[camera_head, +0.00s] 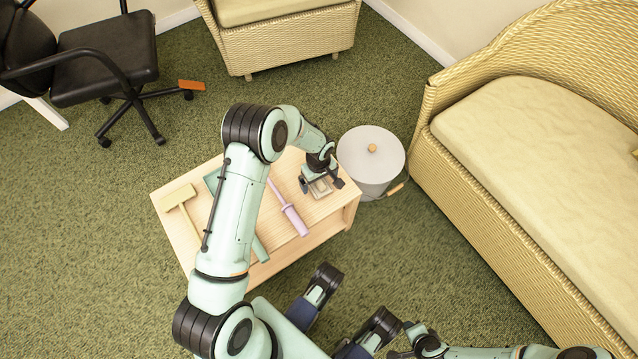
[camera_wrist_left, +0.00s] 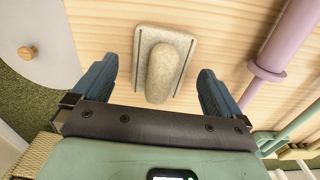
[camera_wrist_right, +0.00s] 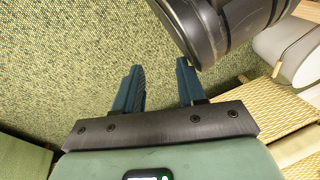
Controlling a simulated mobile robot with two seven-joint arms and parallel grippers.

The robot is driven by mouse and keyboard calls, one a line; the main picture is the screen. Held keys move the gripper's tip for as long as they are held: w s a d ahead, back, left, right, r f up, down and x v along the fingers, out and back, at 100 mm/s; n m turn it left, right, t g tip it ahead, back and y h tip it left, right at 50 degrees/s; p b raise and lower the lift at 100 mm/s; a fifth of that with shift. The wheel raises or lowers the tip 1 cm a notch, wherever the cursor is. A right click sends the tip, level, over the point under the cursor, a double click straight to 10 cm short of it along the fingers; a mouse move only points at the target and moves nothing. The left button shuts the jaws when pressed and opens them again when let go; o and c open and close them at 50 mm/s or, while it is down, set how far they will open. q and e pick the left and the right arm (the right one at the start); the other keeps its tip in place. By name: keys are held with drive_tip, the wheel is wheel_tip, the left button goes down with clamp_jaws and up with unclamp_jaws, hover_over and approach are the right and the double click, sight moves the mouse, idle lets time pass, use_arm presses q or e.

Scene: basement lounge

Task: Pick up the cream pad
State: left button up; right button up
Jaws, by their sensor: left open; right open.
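The cream pad (camera_wrist_left: 145,48) is a flat rectangle with a rounded raised grip along its middle. It lies on a light wooden table (camera_head: 325,212), near its right end, and shows partly under my left gripper in the head view (camera_head: 321,190). My left gripper (camera_wrist_left: 158,76) is open and empty, directly over the pad, with one finger to each side of the raised grip; the fingers look apart from it. My right gripper (camera_wrist_right: 160,72) is open and empty over the green carpet, away from the table.
A lilac tool (camera_head: 291,214) lies beside the pad. A yellow mallet-like tool (camera_head: 180,197) and a teal item (camera_head: 260,251), partly hidden by my arm, lie further left. A lidded pale bin (camera_head: 385,150) stands right of the table. A wicker sofa (camera_head: 530,130) is at the right.

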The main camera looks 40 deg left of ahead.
use_arm(q)
drive_tip(key=c, duration=1.1)
drive_tip(key=shift+c, duration=0.2)
wheel_tip(320, 180, up, 8)
drive_tip(key=shift+f+p, duration=0.25)
drive_tip(key=shift+p, duration=0.75)
wheel_tip(320, 180, up, 13)
drive_tip(key=p, duration=0.3)
drive_tip(key=shift+f, duration=0.2)
use_arm(e)
drive_tip(key=s+a+r, duration=0.3)
drive_tip(key=r, duration=0.3)
drive_tip(key=shift+a+r+n+g+y, duration=0.15)
drive_tip(key=shift+r+n+g+y, duration=0.15)
drive_tip(key=shift+g+y, duration=0.1)
